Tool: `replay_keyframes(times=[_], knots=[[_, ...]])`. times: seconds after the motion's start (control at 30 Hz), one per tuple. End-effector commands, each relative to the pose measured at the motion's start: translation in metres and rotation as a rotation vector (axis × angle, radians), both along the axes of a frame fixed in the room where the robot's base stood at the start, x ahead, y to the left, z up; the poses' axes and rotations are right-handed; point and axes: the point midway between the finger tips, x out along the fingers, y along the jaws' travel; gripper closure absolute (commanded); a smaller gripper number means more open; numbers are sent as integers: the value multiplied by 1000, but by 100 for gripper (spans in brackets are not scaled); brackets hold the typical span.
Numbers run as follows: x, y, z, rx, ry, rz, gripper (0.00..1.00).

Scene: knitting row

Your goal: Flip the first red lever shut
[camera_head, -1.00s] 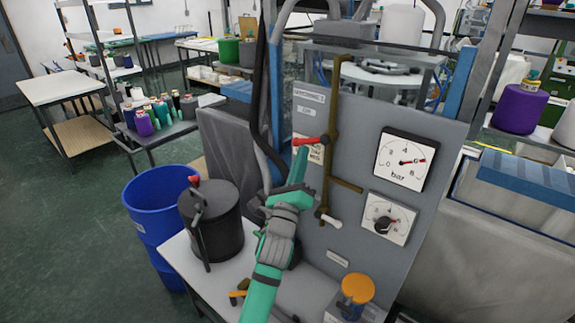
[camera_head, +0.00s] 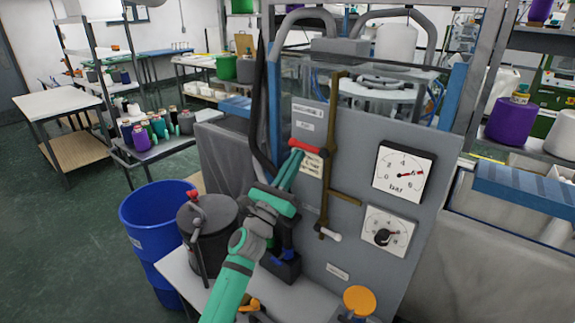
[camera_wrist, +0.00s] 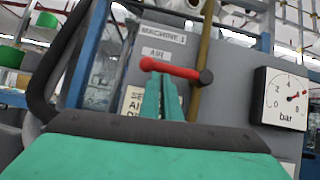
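The red lever (camera_head: 308,147) sits on an upright brass pipe (camera_head: 333,130) on the grey machine panel, under the "MACHINE 1" and "AIR" labels. It points left across the pipe, with its free end slightly raised. My gripper (camera_head: 297,154) reaches up from below, its green fingertips at the lever's underside. In the wrist view the two fingers (camera_wrist: 162,97) lie close together with only a thin dark line between them. The red lever (camera_wrist: 170,69) crosses just above their tips. They seem to touch it, but nothing shows gripped between them.
A lever with a white handle (camera_head: 330,234) sits lower on the pipe. Two gauges (camera_head: 403,174) are right of it. An orange knob (camera_head: 358,299) is below. A dark lidded pot (camera_head: 205,235) and blue bin (camera_head: 150,215) stand left. A black hose (camera_head: 258,110) hangs near the gripper.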

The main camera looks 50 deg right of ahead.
Motion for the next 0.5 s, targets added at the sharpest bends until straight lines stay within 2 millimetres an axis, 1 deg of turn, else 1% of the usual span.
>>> replay_keyframes(times=[0.37,0.5], knots=[[1,0,4,-4,-1,1,100],[1,2,-2,-4,0,1,100]])
